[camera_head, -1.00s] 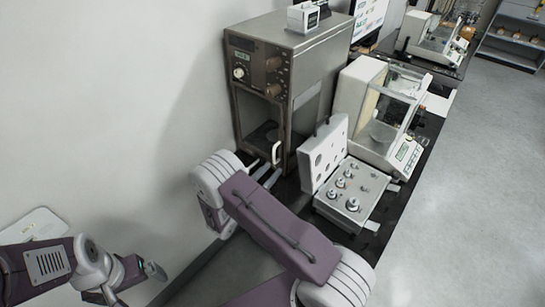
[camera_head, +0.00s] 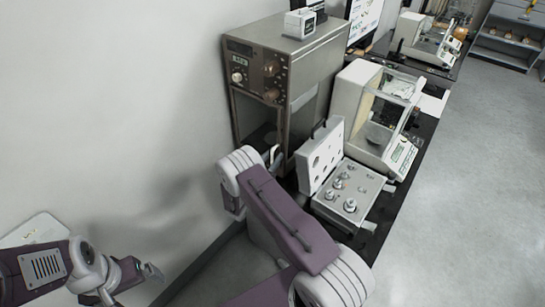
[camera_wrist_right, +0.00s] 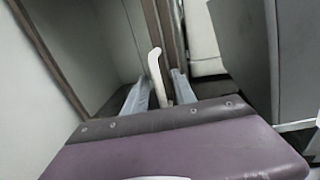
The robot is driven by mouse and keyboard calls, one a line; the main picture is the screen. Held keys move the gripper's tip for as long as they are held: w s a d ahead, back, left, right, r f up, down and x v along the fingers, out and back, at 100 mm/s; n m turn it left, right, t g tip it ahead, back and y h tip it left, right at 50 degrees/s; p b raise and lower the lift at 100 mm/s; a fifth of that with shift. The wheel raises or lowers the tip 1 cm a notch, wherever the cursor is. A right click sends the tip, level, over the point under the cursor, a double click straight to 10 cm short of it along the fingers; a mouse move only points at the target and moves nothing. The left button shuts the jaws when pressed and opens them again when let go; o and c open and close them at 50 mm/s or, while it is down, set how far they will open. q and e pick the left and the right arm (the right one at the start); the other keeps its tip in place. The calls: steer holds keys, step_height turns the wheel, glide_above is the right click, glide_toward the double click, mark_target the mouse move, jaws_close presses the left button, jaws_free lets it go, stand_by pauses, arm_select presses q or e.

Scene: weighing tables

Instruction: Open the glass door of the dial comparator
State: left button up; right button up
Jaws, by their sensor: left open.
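The dial comparator (camera_head: 312,70) is a tall brown-grey metal cabinet with knobs on its upper front and a glass door (camera_head: 254,117) below. The door's pale upright handle (camera_head: 275,154) shows just past my right wrist. In the right wrist view, the handle (camera_wrist_right: 157,76) stands between the two separated fingers of my right gripper (camera_wrist_right: 158,92), with gaps visible beside it. In the head view, my right arm hides this gripper. I cannot tell whether the door is ajar. My left gripper (camera_head: 148,275) is open and empty at the lower left, far from the comparator.
The wall (camera_head: 110,110) is close on the left. Open floor lies to the right.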

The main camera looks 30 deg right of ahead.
steer(key=shift+c, duration=0.3)
jaws_close()
stand_by(1.1)
